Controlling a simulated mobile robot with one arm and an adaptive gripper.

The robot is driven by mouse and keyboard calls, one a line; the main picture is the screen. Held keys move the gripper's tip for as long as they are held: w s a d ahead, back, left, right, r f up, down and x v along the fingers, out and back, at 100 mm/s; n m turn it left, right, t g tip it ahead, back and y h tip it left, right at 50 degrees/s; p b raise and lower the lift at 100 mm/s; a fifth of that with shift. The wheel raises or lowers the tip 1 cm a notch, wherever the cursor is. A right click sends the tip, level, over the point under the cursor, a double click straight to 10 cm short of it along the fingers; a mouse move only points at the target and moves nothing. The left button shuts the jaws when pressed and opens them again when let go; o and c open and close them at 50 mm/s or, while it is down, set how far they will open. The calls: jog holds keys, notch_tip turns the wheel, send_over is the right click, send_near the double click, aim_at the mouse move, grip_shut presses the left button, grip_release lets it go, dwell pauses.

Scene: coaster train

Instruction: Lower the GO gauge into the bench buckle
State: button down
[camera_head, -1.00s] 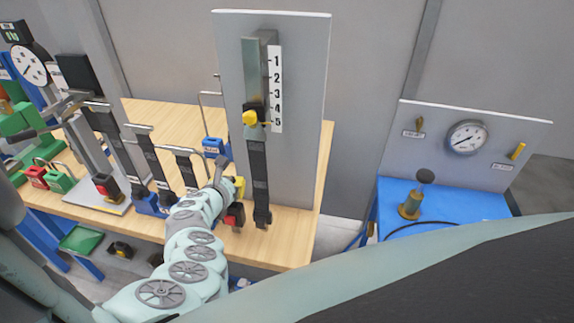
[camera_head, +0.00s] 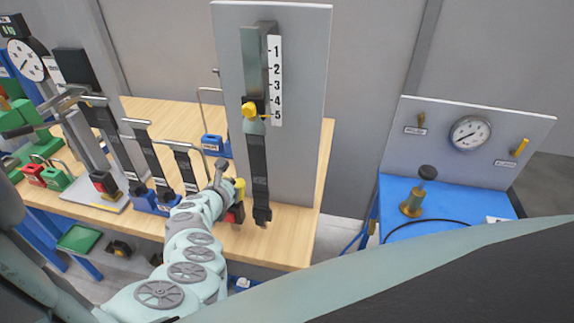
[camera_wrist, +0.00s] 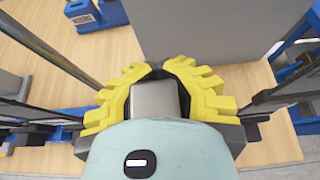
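My gripper (camera_head: 238,188), with yellow finger pads, is low in front of the tall grey panel, over the bench's right part. In the wrist view its stepped yellow pads (camera_wrist: 158,68) curve around a grey metal block (camera_wrist: 155,98); I cannot tell if they press on it or if it is a gauge. A red and black piece (camera_head: 233,214) shows just below the gripper. A green block (camera_head: 57,180) and a red block (camera_head: 33,173), both with wire handles, stand at the left. A black buckle with a red button (camera_head: 104,182) stands on a grey plate. No GO label is readable.
The tall grey panel (camera_head: 300,130) carries a hanging black strap and a scale (camera_head: 275,80) marked 1 to 5. Blue-based stands (camera_head: 150,200) with upright straps are left of my arm. A blue table (camera_head: 455,200) with a dial board is at the right.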

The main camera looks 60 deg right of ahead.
jog(key=c, duration=1.7)
grip_release()
jog(key=o, duration=0.7)
jog(key=shift+c, duration=0.2)
jog(key=shift+r, duration=0.1)
jog(key=v, duration=0.2)
jog(key=shift+s+a+r, duration=0.15)
jog(key=shift+s+a, duration=0.05)
jog(key=shift+a, duration=0.1)
jog(key=v, duration=0.9)
